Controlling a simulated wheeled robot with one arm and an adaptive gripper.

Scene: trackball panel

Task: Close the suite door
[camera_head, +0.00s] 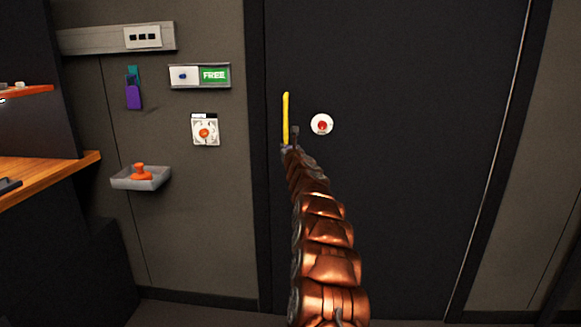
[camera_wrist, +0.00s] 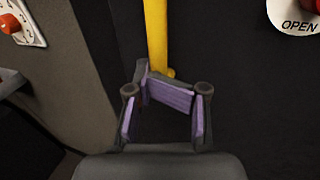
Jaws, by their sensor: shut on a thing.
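The suite door (camera_head: 420,150) is a large dark panel. Its left edge meets the dark frame with no clear gap. A thin pale line runs down its right side. I cannot tell whether it is fully shut. A yellow upright handle (camera_head: 286,115) is near the door's left edge; it also shows in the wrist view (camera_wrist: 156,35). My gripper (camera_head: 291,145) is at the handle's lower end.
A white round button with a red centre (camera_head: 321,124) is right of the handle; its label reads OPEN in the wrist view. The left wall holds a green FREE sign (camera_head: 214,75), a switch plate (camera_head: 205,130) and a small tray (camera_head: 150,180). A wooden counter (camera_head: 45,177) stands far left.

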